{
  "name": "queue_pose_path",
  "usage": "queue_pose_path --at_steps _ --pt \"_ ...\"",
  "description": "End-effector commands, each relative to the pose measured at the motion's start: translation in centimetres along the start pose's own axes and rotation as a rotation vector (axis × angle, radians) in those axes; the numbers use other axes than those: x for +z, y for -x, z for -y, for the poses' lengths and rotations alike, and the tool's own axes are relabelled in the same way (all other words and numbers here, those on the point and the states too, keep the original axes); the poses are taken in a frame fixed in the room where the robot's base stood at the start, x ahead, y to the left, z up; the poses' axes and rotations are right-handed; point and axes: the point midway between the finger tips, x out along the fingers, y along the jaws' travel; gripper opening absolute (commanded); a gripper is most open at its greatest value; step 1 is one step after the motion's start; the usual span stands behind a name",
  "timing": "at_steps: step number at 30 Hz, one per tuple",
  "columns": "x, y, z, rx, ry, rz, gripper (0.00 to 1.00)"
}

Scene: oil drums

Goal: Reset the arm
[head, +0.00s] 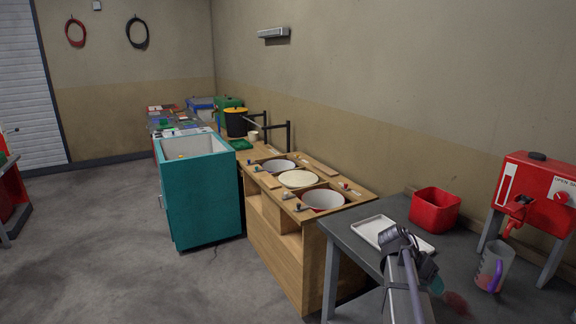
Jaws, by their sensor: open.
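My gripper (430,274) is at the lower right, over the dark grey table (395,208). It points down and to the right, and its jaws are open and small in view. A small teal patch shows at its tip; I cannot tell whether it is part of the gripper or a separate thing. My arm hides part of the table and part of a white tray (372,228) behind it. A grey mug (488,266) with a purple handle stands to the right of my gripper, apart from it.
A red tank (537,185) with a tap stands on legs at the right, by the mug. A red bin (434,208) is at the table's back. A reddish patch (457,303) lies near my gripper. A wooden counter (275,240) with bowls and a teal cabinet (205,205) stand left; floor beyond is clear.

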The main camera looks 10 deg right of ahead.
Motion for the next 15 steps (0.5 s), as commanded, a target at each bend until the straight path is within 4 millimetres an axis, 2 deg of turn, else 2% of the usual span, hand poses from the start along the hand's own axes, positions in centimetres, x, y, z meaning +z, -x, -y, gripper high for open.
queue_pose_path --at_steps 1,2,3,6,9,12,15 --pt "5.1 2.8 0.3 -0.136 0.225 0.045 0.47" --pt "7.6 4.2 1.0 -0.221 0.359 0.065 0.47" --pt "11.0 6.3 1.8 -0.331 0.522 0.078 0.47" --pt "18.8 11.4 2.6 -0.572 0.84 0.08 0.47" --pt "24.8 15.4 2.2 -0.724 1.001 0.08 0.47" --pt "28.1 18.0 1.6 -0.762 1.074 0.068 0.47" --pt "28.9 18.9 2.2 -0.763 1.104 0.055 0.47"
